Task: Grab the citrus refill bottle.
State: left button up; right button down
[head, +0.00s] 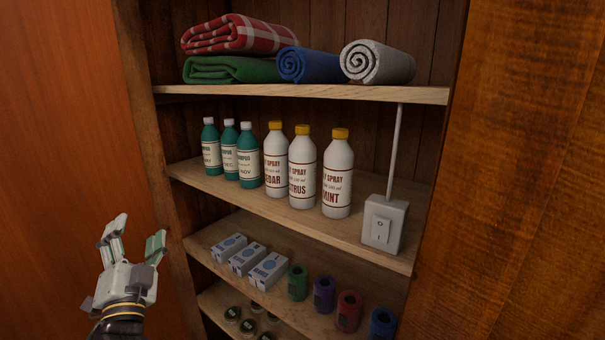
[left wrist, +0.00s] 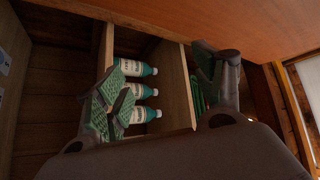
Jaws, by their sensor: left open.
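The citrus refill bottle (head: 302,172) is white with a yellow cap and stands upright on the middle shelf. It is between the cedar bottle (head: 276,162) on its left and the mint bottle (head: 337,177) on its right, both white with yellow caps. My left gripper (head: 134,240) is open and empty, low at the left in front of the cabinet, well apart from the bottles. In the left wrist view, its fingers (left wrist: 165,90) are spread wide, with teal bottles beyond them. The citrus bottle does not show there. My right gripper is not in view.
Several teal shampoo bottles (head: 229,150) stand left of the white ones. A switch box (head: 384,224) sits at the shelf's right end. Rolled towels (head: 378,63) lie on the shelf above. White boxes (head: 248,258) and coloured rolls (head: 324,294) fill the shelf below. Wooden panels flank the opening.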

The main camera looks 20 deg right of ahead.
pick_arm(q)
jog(key=s+d+r+m+g+h, duration=0.35)
jog(key=d+r+m+h, duration=0.5)
jog(key=m+h, duration=0.4)
jog(key=s+d+r+m+g+h, duration=0.3)
jog(key=d+r+m+g+h, duration=0.3)
jog(key=d+m+h, duration=0.65)
jog(key=w+d+f+m+g+y, duration=0.3)
jog(key=m+y, duration=0.5)
jog(key=m, duration=0.5)
jog(key=shift+w+d+f+g, duration=0.2)
jog(key=shift+w+d+g, duration=0.3)
jog(key=shift+w, duration=0.2)
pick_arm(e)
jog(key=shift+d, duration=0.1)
pick_arm(q)
jog(key=shift+d, duration=0.1)
